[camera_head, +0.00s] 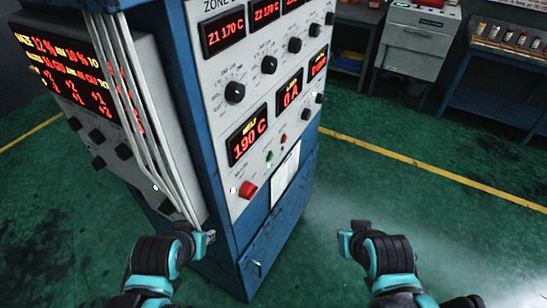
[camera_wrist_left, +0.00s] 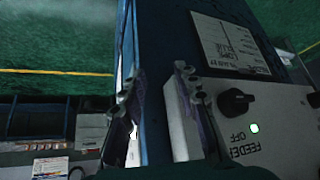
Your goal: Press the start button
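The blue and white control cabinet (camera_head: 215,110) stands left of centre in the head view. Its front panel has a small green button (camera_head: 269,158), a small red one (camera_head: 283,139) and a large red button (camera_head: 247,189). Their labels are too small to read. My left gripper (camera_head: 208,238) is below the panel, at the cabinet's lower left. In the left wrist view its fingers (camera_wrist_left: 158,92) are apart with nothing between them, beside the blue cabinet edge. My right gripper (camera_head: 348,240) is over the floor, right of the cabinet; its finger opening is unclear.
The wrist view shows a black knob (camera_wrist_left: 236,101) marked FEEDER OFF, a lit green lamp (camera_wrist_left: 254,128) and a paper sheet (camera_wrist_left: 230,43). Pale pipes (camera_head: 140,110) run down the cabinet's left side. Green floor is free to the right; a workbench (camera_head: 495,98) stands behind.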

